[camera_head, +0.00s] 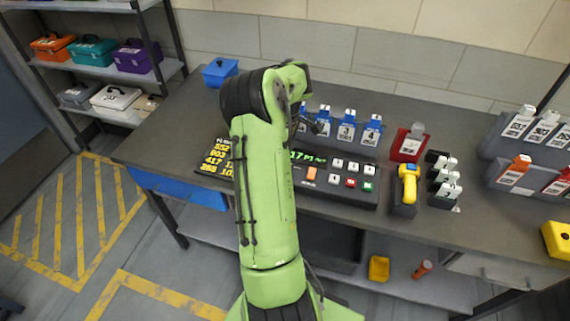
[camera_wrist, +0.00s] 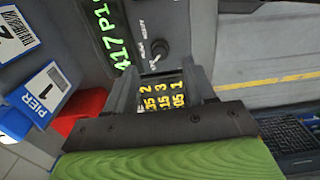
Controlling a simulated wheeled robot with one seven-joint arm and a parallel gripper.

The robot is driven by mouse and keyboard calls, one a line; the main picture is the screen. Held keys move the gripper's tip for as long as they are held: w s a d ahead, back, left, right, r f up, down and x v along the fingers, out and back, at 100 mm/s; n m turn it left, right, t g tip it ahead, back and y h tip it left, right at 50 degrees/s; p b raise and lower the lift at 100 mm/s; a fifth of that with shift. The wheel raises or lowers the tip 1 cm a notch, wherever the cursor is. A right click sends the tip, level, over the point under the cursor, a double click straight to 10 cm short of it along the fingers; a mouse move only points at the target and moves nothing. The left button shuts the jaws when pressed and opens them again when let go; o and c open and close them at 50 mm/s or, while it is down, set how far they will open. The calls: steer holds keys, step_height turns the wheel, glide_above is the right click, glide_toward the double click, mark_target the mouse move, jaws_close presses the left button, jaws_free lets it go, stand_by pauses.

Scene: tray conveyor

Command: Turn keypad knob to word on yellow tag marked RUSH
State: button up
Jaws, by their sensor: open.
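The keypad (camera_head: 335,178) is a dark console with a green display and white, red and green keys on the bench. Its knob (camera_wrist: 158,48) shows in the wrist view as a small toggle-like grey piece beside the display, which reads "417 P1". My gripper (camera_wrist: 157,70) is open, its two grey fingers on either side below the knob, apparently not touching it. Between the fingers I see a black board with yellow numbers (camera_wrist: 163,97). In the head view my arm hides the gripper and the knob. I cannot make out a yellow tag marked RUSH.
Blue holders with numbered pier tags (camera_head: 347,130) stand behind the keypad. A red tag holder (camera_head: 408,143), a yellow scanner (camera_head: 409,185) and a dark tag rack (camera_head: 443,180) stand to its right. A blue box (camera_head: 220,72) sits at the back left.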

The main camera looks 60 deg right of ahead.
step_height(320, 180, down, 5)
steer(key=shift+f+b, duration=0.1)
steer(key=shift+b, duration=0.25)
steer(key=shift+s, duration=0.1)
steer(key=shift+c, duration=0.3)
jaws_close()
